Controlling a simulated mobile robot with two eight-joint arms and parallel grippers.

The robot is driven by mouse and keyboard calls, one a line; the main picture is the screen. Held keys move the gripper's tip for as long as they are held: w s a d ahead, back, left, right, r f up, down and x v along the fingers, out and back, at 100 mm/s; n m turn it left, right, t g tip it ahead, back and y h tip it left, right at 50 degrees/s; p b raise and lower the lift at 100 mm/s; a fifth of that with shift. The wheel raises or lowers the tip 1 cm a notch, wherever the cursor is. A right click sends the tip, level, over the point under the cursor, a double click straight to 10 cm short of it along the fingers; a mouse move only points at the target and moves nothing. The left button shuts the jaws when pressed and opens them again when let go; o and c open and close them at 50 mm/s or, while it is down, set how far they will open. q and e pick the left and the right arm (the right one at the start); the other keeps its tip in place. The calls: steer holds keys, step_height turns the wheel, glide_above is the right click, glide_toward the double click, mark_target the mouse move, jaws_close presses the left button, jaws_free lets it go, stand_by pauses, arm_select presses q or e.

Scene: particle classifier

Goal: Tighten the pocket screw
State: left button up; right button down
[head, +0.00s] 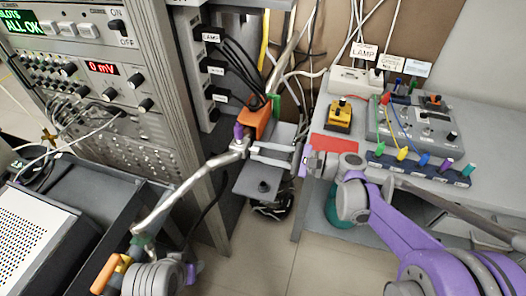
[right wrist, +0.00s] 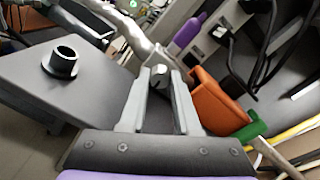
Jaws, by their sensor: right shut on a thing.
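My right gripper (head: 270,155) reaches in from the right, above the small grey plate by the rack. In the right wrist view its two grey fingers (right wrist: 162,80) close on a small round grey metal piece, the likely pocket screw (right wrist: 160,74), beside the end of the silver pipe. In the head view the fingers hide this piece. The silver pipe (head: 185,188) runs from the lower left up to the fingertips. The grey plate (head: 245,184) carries a short black collar (right wrist: 63,62), clear of the fingers.
An orange holder (right wrist: 218,103) with a green part stands close beside the right finger. A purple peg (head: 238,131) rises behind the fingertips. Black cables (head: 235,55) hang from the socket strip. The workbench (head: 470,100) at right holds several small devices.

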steer(key=shift+m, duration=0.4)
steer(key=c, duration=0.6)
jaws_free()
steer(key=v, duration=1.1)
